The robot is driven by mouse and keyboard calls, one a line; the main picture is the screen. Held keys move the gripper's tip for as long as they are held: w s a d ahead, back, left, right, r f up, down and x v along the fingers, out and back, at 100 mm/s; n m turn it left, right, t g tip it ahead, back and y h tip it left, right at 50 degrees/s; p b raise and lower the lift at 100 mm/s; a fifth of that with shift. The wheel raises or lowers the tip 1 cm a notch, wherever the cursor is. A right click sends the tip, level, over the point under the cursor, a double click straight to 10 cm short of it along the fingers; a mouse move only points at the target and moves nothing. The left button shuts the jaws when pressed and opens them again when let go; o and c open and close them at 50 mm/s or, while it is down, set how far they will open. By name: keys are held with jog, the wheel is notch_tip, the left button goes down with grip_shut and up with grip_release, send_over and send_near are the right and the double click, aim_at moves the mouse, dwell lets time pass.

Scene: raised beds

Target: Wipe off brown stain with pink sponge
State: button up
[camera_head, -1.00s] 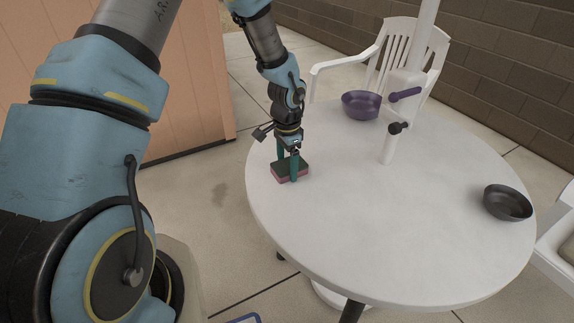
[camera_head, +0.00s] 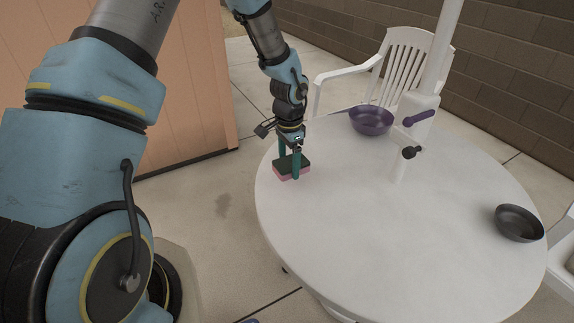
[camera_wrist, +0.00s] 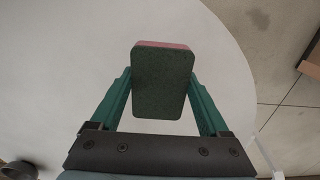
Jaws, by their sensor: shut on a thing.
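The pink sponge (camera_head: 291,176) has a dark green top layer and sits at the left edge of the white round table (camera_head: 400,240). My gripper (camera_head: 290,165) points down and is shut on the sponge, one teal finger on each side. In the wrist view the sponge (camera_wrist: 163,85) fills the space between the fingers, its dark green face toward the camera and a pink edge showing at its far side. The sponge appears at the tabletop; whether it presses on it is hard to tell. No brown stain shows on the visible tabletop; the area under the sponge is hidden.
A purple bowl (camera_head: 371,120) stands at the back of the table, beside the white umbrella pole (camera_head: 418,125) with its knobs. A dark bowl (camera_head: 518,222) is at the right edge. A white chair (camera_head: 400,70) stands behind. The table's middle and front are clear.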

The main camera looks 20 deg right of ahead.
jog(key=shift+r+p, duration=1)
jog(key=shift+r, duration=0.75)
